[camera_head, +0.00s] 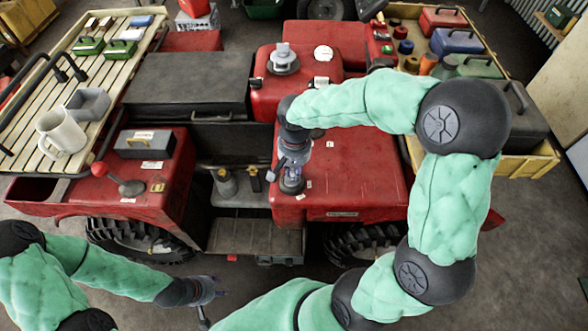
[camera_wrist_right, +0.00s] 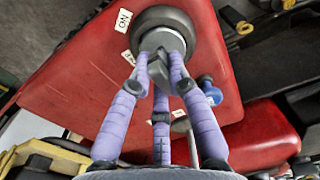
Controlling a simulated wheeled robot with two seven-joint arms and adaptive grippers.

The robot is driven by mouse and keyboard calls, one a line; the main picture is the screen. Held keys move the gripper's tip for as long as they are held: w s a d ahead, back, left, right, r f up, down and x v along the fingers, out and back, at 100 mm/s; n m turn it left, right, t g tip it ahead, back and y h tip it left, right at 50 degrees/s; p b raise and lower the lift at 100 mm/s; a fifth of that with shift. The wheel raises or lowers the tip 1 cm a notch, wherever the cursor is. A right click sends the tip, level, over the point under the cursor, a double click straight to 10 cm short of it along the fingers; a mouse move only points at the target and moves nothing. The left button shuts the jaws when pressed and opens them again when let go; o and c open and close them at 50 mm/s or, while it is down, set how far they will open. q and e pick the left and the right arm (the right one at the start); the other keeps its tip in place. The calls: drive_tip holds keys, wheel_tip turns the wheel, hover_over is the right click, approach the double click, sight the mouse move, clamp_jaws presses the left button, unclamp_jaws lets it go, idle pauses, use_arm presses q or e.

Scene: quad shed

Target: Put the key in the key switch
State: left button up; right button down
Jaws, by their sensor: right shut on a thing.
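The key switch (camera_head: 292,185) is a round dark grey fitting on the red bodywork of the quad, near its front edge. In the right wrist view it is a round grey housing (camera_wrist_right: 183,18) beside an ON label. My right gripper (camera_head: 288,172) is right over the switch. Its lilac fingers (camera_wrist_right: 160,62) are shut on a grey key (camera_wrist_right: 158,72), held at the switch face. The fingers hide the key's tip, so I cannot tell whether it is in the slot. My left gripper (camera_head: 213,290) is open and empty, low in front of the quad.
A red-knobbed lever (camera_head: 122,181) and a grey box (camera_head: 146,143) are on the left red panel. A slatted rack (camera_head: 88,67) carries a mug (camera_head: 60,132). A yellow-edged tray (camera_head: 520,165) of boxes is at right. The floor in front is clear.

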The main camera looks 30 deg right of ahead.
drive_tip(key=shift+f+b, duration=0.35)
drive_tip(key=shift+f, duration=0.25)
drive_tip(key=c, duration=1.1)
unclamp_jaws()
drive_tip(key=shift+r, duration=0.1)
wheel_tip(320, 180, up, 12)
drive_tip(key=shift+f, duration=0.1)
